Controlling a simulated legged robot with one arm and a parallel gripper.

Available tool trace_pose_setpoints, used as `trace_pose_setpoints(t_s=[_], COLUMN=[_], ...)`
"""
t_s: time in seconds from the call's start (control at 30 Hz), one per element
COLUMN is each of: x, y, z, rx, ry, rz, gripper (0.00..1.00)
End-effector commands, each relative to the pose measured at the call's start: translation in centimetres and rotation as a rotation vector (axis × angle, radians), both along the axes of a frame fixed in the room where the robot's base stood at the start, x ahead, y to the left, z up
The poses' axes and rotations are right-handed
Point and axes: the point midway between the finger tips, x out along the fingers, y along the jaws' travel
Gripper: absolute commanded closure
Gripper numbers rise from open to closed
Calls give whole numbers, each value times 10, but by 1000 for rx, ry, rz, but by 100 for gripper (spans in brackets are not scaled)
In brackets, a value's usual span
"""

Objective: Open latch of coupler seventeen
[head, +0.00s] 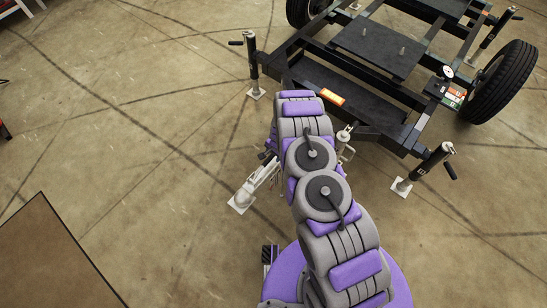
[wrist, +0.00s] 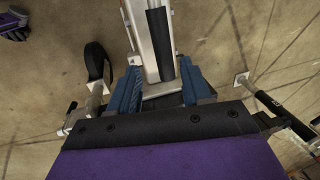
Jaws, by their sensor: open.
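In the wrist view my gripper (wrist: 161,90) is open, with one blue finger on each side of a pale metal bar (wrist: 137,38). A black strip (wrist: 161,45) lies along this bar. The bar's near end lies between the fingers. I cannot tell whether either finger touches it. No latch or number seventeen can be made out, so I cannot say which part is the coupler. In the head view my own purple and grey arm hides my gripper.
A black trailer frame (head: 310,76) with tyres (head: 503,82) stands at the upper right. Jacks stand at its left (head: 253,65) and right (head: 425,170) corners. A pale metal leg (head: 253,187) stands left of my arm. A brown panel (head: 48,262) is lower left. Left floor is mostly clear.

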Motion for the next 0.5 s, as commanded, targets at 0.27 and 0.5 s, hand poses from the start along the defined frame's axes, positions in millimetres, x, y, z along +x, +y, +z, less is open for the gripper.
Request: trace_pose_setpoints(t_s=[0.27,0.5], x=[2,3], y=[4,1], z=[-23,-23], rx=[-2,6], ry=[0,1], rz=[1,0], gripper=[52,52])
